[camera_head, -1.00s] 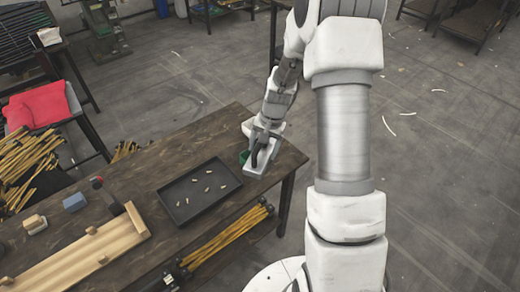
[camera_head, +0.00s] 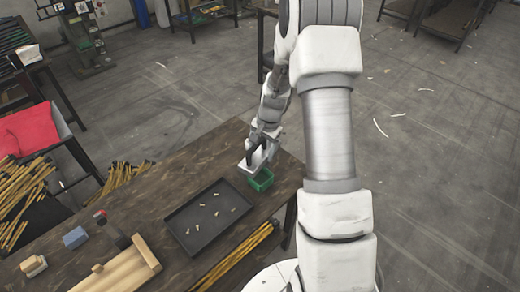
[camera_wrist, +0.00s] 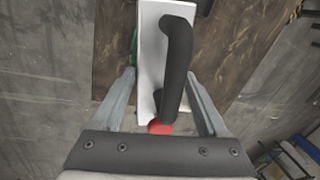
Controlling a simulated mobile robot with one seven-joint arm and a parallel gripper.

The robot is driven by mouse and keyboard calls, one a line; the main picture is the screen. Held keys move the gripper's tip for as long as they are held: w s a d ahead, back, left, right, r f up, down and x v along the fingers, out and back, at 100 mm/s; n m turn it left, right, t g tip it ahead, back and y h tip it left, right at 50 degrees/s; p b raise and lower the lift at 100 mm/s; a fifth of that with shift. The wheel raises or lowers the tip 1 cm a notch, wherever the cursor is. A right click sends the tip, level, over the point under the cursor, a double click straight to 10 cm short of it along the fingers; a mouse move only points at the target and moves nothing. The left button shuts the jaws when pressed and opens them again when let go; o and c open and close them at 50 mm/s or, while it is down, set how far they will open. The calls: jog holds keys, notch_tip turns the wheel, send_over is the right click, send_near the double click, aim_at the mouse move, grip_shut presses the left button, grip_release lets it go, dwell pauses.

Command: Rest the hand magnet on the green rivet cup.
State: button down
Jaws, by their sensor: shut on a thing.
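The hand magnet (camera_wrist: 150,60) has a pale flat plate, a black loop handle and a red spot near its lower end in the wrist view. My gripper (camera_wrist: 160,78) is shut on it, one finger on each side of the handle. In the head view my gripper (camera_head: 258,146) points down at the table's far right end, with the magnet's pale plate (camera_head: 249,167) below it. The open green rivet cup (camera_head: 263,181) stands on the table just right of and in front of the plate, partly overlapped by it. Whether they touch cannot be told. A green sliver shows left of the plate in the wrist view.
A black tray (camera_head: 180,231) with several small rivets lies left of the cup on the wooden table (camera_head: 165,190). A wooden fixture (camera_head: 118,272), a blue block (camera_head: 75,238) and a red-topped tool stand further left. The table's right edge is close to the cup.

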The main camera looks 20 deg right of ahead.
dwell(0.4)
jog(key=shift+f+b, duration=3.5)
jog(key=shift+f, duration=0.75)
grip_release()
jog(key=shift+s+d+r+p, duration=0.2)
jog(key=shift+r+p, duration=0.7)
jog(key=shift+r, duration=0.6)
jog(key=shift+s+d+r+p, duration=0.1)
jog(key=shift+s+r+p, duration=0.15)
jog(key=shift+r+p, duration=0.95)
jog(key=shift+s+d+r+p, duration=0.2)
jog(key=shift+r+p, duration=0.45)
jog(key=shift+r, duration=1.1)
jog(key=shift+a, duration=0.1)
